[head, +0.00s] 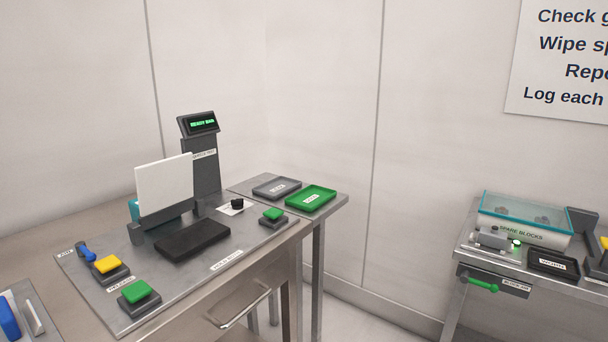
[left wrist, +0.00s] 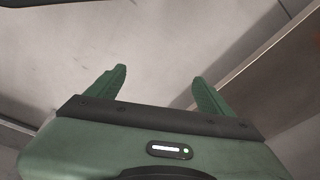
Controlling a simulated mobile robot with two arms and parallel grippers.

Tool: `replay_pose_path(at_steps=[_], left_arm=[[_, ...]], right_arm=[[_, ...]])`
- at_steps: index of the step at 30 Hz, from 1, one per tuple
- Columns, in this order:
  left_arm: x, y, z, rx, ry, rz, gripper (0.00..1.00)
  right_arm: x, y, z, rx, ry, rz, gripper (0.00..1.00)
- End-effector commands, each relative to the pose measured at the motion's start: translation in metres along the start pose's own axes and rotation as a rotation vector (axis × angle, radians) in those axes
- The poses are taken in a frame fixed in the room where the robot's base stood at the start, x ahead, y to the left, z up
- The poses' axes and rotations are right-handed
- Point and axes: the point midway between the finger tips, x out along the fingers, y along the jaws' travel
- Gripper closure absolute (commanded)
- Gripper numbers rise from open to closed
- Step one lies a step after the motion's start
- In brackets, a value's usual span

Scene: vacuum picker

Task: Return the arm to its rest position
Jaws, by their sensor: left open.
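My left gripper (left wrist: 158,88) shows in the left wrist view. Its two green fingers are spread apart with nothing between them. Beyond the fingers is a plain pale surface, and a brown-grey edge runs up the right side of that view. No arm or gripper of mine shows in the head view. My right gripper is in neither view.
In the head view a metal bench (head: 95,205) at left bears a station with a lit display (head: 202,123), a black pad (head: 193,240) and several coloured buttons. A green tray (head: 311,198) lies behind. A second table at right holds a clear box (head: 524,234). Floor shows between them.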

Motion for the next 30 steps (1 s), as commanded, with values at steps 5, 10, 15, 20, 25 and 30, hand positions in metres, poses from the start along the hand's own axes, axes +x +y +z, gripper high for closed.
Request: replay_pose_path(at_steps=[5, 10, 15, 20, 25, 30], left_arm=[[0.023, 0.002, 0.02, 0.005, -0.034, 0.004, 0.19], [0.049, 0.004, 0.063, 0.012, -0.073, 0.009, 0.19], [0.061, 0.006, 0.126, 0.022, -0.113, 0.013, 0.19], [0.057, 0.006, 0.181, 0.029, -0.142, 0.015, 0.19], [0.051, 0.005, 0.214, 0.034, -0.155, 0.016, 0.19], [0.051, 0.005, 0.22, 0.035, -0.157, 0.017, 0.19]], right_arm=[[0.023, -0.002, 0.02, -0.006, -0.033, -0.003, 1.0], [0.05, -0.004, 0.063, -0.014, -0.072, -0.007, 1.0], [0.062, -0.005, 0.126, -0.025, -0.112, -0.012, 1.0], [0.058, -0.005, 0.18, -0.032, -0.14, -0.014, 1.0], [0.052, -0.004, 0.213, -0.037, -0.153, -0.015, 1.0], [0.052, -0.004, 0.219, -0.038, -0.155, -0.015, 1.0]])
